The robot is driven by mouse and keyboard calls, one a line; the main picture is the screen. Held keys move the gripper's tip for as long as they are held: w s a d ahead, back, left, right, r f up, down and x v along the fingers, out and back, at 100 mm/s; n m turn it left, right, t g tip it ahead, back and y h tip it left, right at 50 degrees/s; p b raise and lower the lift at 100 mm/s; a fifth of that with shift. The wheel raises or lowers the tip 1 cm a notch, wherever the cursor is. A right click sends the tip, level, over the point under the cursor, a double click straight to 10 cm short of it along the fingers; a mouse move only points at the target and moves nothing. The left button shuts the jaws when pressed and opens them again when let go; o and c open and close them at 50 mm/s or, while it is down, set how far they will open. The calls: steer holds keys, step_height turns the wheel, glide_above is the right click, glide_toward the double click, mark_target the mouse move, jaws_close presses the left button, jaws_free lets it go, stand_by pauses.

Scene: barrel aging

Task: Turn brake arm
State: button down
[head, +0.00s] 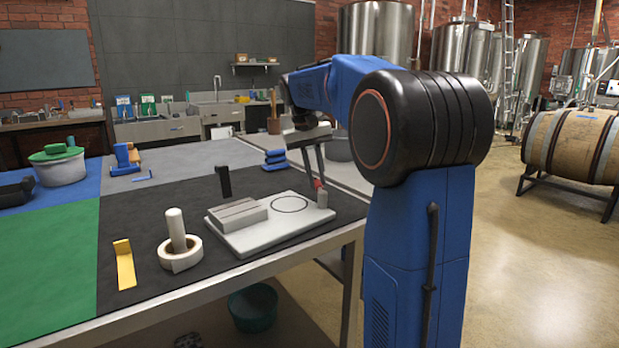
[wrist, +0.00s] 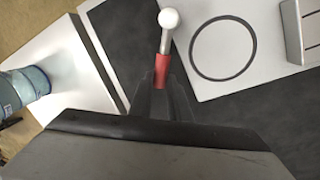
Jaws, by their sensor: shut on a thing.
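The brake arm appears as a short lever with a red grip (wrist: 162,70), a silver rod (wrist: 166,42) and a white round end (wrist: 168,18) in the wrist view. My gripper (wrist: 162,84) has its dark fingertips closed around the red grip. In the head view my gripper (head: 317,178) reaches down to the red grip (head: 318,184), beside a short grey post (head: 322,198) at the right corner of the white board (head: 290,232). The board carries a black circle outline (head: 290,204) and a grey ribbed block (head: 238,214). The fingers partly hide the grip.
In the wrist view, a light-blue container (wrist: 24,88) stands at left.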

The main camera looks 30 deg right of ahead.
steer(key=shift+s+d+m, duration=0.4)
steer(key=shift+d+m, duration=0.4)
steer(key=shift+m, duration=0.3)
steer(key=c, duration=1.6)
jaws_free()
steer(key=shift+c, duration=0.2)
step_height(320, 180, up, 17)
steer(key=w+a, duration=0.2)
steer(key=shift+a, duration=0.3)
